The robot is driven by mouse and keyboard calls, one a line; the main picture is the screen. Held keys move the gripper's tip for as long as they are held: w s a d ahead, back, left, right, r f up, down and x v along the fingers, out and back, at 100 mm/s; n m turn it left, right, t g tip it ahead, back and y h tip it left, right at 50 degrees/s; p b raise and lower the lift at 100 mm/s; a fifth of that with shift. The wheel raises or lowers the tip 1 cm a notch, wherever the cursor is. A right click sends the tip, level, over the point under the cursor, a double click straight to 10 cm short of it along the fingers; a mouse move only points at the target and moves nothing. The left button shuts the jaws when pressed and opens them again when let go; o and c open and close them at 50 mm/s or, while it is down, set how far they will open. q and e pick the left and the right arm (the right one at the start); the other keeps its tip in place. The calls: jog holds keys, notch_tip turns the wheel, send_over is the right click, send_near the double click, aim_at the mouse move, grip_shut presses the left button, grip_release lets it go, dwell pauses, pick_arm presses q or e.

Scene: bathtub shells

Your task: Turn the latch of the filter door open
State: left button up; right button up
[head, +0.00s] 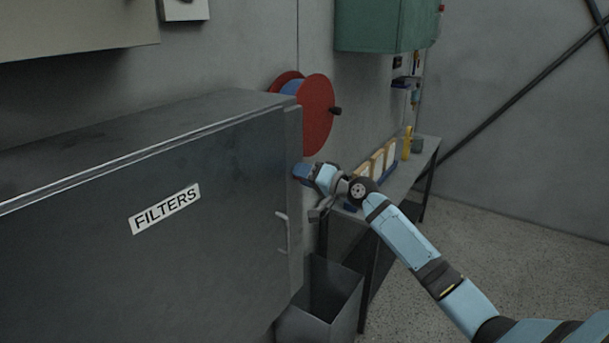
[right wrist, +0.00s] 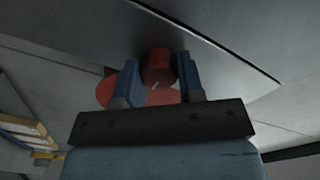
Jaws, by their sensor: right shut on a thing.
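The filter door (head: 165,250) is the dark grey front of a metal cabinet at the left, with a white "FILTERS" label (head: 165,209). It looks closed. My right gripper (head: 300,173) is at the cabinet's right-hand edge, its blue fingertips partly hidden behind that edge. In the right wrist view its two blue fingers are shut on a red round knob, which I take to be the latch (right wrist: 158,64), beside the grey cabinet surface. The latch is hidden in the head view. My left gripper is not in view.
A pale handle (head: 282,232) sticks out near the door's right edge. A red reel (head: 317,115) hangs on the wall behind. A grey open bin (head: 325,300) stands below my right forearm. A workbench (head: 428,150) with yellow-and-white boxes (head: 377,160) stands behind. Floor at right is clear.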

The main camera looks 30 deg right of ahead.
jog(key=shift+f, duration=0.1)
jog(key=o, duration=0.9)
jog(key=b+v, duration=0.3)
jog(key=v, duration=1.1)
jog(key=shift+b, duration=0.4)
jog(key=shift+w, duration=0.1)
